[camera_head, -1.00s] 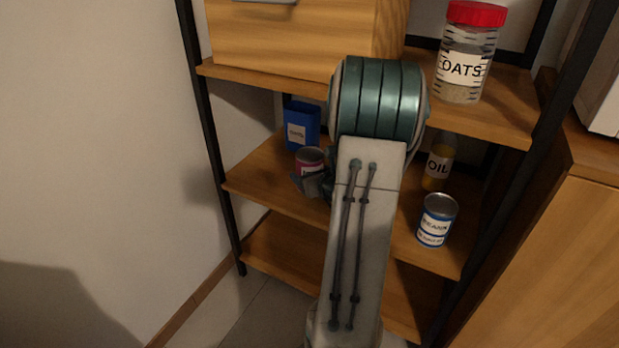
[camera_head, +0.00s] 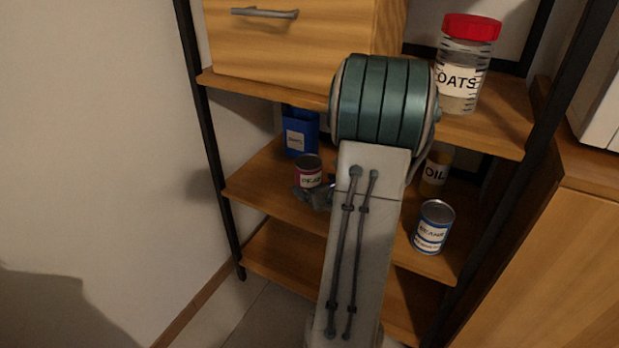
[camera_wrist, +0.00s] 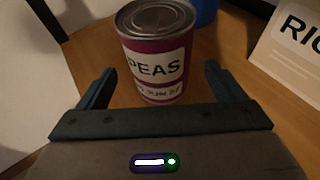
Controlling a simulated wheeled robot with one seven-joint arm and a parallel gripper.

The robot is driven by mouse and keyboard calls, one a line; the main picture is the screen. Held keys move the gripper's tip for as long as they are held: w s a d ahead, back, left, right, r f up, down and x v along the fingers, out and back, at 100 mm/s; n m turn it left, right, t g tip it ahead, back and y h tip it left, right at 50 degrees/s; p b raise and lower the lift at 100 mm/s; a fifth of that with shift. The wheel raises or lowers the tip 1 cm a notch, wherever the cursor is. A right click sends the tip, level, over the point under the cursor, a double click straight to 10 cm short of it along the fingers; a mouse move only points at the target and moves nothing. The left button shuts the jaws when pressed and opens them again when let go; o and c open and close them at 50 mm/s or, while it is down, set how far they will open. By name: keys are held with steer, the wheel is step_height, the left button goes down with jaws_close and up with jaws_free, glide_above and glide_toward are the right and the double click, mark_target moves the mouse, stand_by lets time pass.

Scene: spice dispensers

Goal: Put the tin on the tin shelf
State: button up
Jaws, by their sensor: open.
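A tin with a purple-red band and a white PEAS label (camera_head: 308,171) stands upright on the middle shelf. It also shows in the wrist view (camera_wrist: 154,55), upright on the wood. My gripper (camera_head: 316,194) is just in front of this tin, partly hidden behind my arm. In the wrist view my gripper (camera_wrist: 160,80) is open, with one finger on each side of the tin's lower part and a gap on both sides. A blue-and-white BEANS tin (camera_head: 433,227) stands on the same shelf at the right front.
A blue box (camera_head: 300,131) stands behind the peas tin. An OIL bottle (camera_head: 435,172) is behind the beans tin. A RICE package (camera_wrist: 290,50) is to the right in the wrist view. The upper shelf holds a wooden drawer unit (camera_head: 290,45) and an OATS jar (camera_head: 462,75).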

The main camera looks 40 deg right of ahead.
steer(key=p+v, duration=0.1)
steer(key=v, duration=0.6)
steer(key=shift+p, duration=0.4)
steer(key=w+a+r+n+g+y, duration=0.1)
steer(key=a+r+n+g+y, duration=0.3)
steer(key=a+n, duration=0.6)
steer(key=w+a+f+n+g+y, duration=0.1)
steer(key=a+n+y, duration=0.5)
steer(key=a, duration=0.7)
steer(key=s+a+r+n+g+h, duration=0.1)
steer(key=s+a+n+g+h, duration=0.2)
steer(key=n, duration=0.8)
steer(key=s+a+n+g+h, duration=0.4)
steer(key=s+n, duration=0.4)
steer(key=n, duration=0.3)
steer(key=shift+r+g, duration=0.3)
steer(key=shift+r, duration=0.05)
